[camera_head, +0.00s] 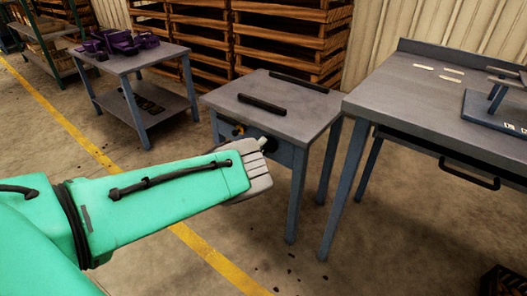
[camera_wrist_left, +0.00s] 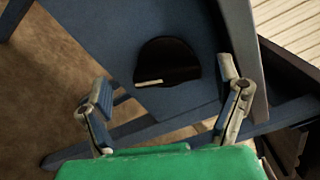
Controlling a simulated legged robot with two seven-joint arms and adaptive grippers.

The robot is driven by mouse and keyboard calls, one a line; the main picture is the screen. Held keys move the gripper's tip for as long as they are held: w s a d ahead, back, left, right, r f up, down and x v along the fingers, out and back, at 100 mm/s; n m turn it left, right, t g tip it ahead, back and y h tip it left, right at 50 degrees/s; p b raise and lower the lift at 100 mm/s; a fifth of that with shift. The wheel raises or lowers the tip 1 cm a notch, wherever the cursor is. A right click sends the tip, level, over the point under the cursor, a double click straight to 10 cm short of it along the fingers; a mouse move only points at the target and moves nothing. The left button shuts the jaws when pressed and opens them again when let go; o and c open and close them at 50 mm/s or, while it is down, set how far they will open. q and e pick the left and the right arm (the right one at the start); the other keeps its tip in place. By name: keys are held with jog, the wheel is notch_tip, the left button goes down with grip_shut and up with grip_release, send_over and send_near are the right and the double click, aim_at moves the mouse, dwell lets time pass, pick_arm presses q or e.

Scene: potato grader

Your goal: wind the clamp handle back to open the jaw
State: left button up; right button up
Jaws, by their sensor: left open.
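A small grey-topped table (camera_head: 290,112) with blue legs stands ahead, with two dark bars, a near one (camera_head: 262,103) and a far one (camera_head: 298,82), apart on its top. A dark round part (camera_head: 269,144), perhaps the clamp handle's wheel, sits on its front side, partly hidden by my left gripper (camera_head: 257,150). The left wrist view shows a black rounded disc (camera_wrist_left: 168,58) on a blue panel, with a pale pin (camera_wrist_left: 149,82) on it. My left gripper (camera_wrist_left: 164,80) is open with its fingers spread either side of the disc, seemingly not touching it. My right gripper is not in view.
A larger workbench (camera_head: 400,98) with a dark pull handle (camera_head: 469,173) stands at right. A table (camera_head: 127,62) with purple parts is at back left. Wooden pallets (camera_head: 290,40) are stacked behind. The floor in front is mostly clear.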

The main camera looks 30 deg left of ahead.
aim_at(263, 148)
pick_arm(q)
jog(key=shift+w+d+r+b, duration=0.1)
jog(key=shift+w+d+b, duration=0.15)
jog(key=shift+w, duration=0.5)
jog(key=shift+w+d+r+b, duration=0.1)
jog(key=shift+w+d, duration=0.1)
jog(key=shift+w, duration=0.5)
jog(key=shift+a, duration=0.1)
jog(key=shift+c, duration=0.8)
jog(key=shift+f, duration=0.1)
jog(key=c, duration=0.9)
jog(key=shift+c, duration=0.2)
